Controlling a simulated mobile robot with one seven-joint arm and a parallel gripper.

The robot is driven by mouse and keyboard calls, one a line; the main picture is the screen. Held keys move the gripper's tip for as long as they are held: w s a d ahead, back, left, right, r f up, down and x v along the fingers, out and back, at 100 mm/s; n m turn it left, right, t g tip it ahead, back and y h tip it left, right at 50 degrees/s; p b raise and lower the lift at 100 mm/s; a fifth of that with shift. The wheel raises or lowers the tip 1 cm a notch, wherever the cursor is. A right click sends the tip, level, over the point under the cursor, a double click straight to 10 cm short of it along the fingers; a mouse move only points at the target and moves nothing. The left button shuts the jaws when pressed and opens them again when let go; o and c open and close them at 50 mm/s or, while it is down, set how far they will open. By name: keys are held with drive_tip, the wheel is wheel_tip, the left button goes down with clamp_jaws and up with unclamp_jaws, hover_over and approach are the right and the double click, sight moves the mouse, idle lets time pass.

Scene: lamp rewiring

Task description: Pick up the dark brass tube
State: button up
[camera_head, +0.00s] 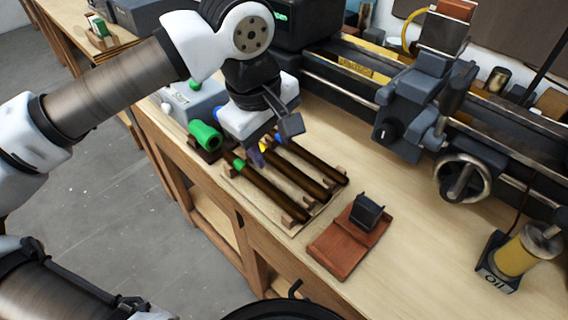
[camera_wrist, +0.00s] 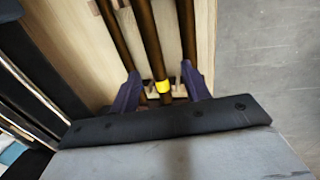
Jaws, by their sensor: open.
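Three dark brown tubes lie side by side on a wooden rack (camera_head: 233,185). One has a green end (camera_head: 272,194), the middle one a yellow band (camera_head: 303,180), and one a blue end (camera_head: 322,166). All look similarly dark, so I cannot tell by colour which is the dark brass one. My gripper (camera_head: 262,152) is open over the banded ends of the tubes. In the wrist view its purple fingers stand on either side of the middle tube (camera_wrist: 150,45), close to its yellow band (camera_wrist: 163,86). Whether the fingers touch any tube is unclear.
A thick green cylinder (camera_head: 204,136) sits left of the rack. A reddish wooden block with a black holder (camera_head: 341,241) stands right of it. A lathe (camera_head: 410,105) runs along the back, and an oil can (camera_head: 520,255) is far right.

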sight(280, 160)
drive_tip(key=f, duration=0.1)
drive_tip(key=d+f, duration=0.1)
drive_tip(key=f, duration=0.1)
drive_tip(key=w+f, duration=0.1)
drive_tip(key=shift+w+d+f+p, duration=0.1)
drive_tip(key=shift+d+f+p, duration=0.05)
drive_tip(key=shift+f+p, duration=0.15)
clamp_jaws()
drive_tip(key=shift+r, duration=0.1)
wheel_tip(280, 160, up, 20)
idle(0.5)
drive_tip(key=shift+d, duration=0.15)
